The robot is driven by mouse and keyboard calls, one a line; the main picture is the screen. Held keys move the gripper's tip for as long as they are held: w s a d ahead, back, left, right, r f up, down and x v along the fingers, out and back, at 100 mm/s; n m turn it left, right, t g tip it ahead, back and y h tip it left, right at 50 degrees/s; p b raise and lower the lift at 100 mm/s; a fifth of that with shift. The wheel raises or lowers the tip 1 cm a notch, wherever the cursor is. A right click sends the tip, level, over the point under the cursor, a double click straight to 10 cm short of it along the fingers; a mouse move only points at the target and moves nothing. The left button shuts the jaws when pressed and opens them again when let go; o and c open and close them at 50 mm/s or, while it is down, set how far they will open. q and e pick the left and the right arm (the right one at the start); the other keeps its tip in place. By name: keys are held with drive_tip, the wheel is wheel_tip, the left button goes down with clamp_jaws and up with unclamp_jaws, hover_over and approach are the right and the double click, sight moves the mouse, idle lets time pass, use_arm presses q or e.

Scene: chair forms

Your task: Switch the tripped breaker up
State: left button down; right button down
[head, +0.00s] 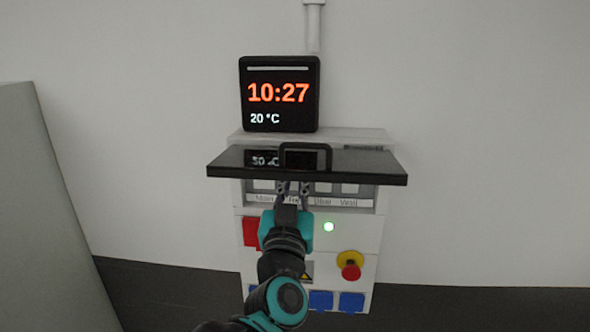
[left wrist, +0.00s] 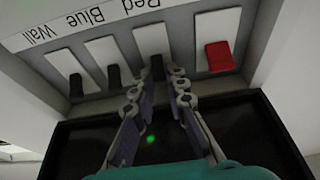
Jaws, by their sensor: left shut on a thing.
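The breaker box (head: 310,225) is on the wall with its black lid (head: 230,165) raised. In the left wrist view, the row appears inverted: a red main switch (left wrist: 220,57) and black switches labelled Red (left wrist: 157,66), Blue (left wrist: 113,75) and Wall (left wrist: 76,85). All the levers appear to sit at the end of their white plates nearest the lid, away from the labels. My left gripper (head: 293,187) is under the lid, shut on the Red switch; its fingers (left wrist: 158,82) flank it and partly hide it. My right gripper is not in view.
The open lid juts out just above my left gripper. Below are a lit green lamp (head: 328,226), a red emergency button (head: 351,271) on yellow, and blue sockets (head: 350,302). A clock display (head: 280,95) stands above. A grey panel (head: 50,210) is at the left.

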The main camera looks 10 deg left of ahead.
use_arm(q)
drive_tip(key=shift+r, duration=0.1)
idle(0.4)
drive_tip(key=c, duration=1.5)
unclamp_jaws()
drive_tip(key=shift+c, duration=0.2)
drive_tip(key=v, duration=1.2)
drive_tip(key=shift+r, duration=0.1)
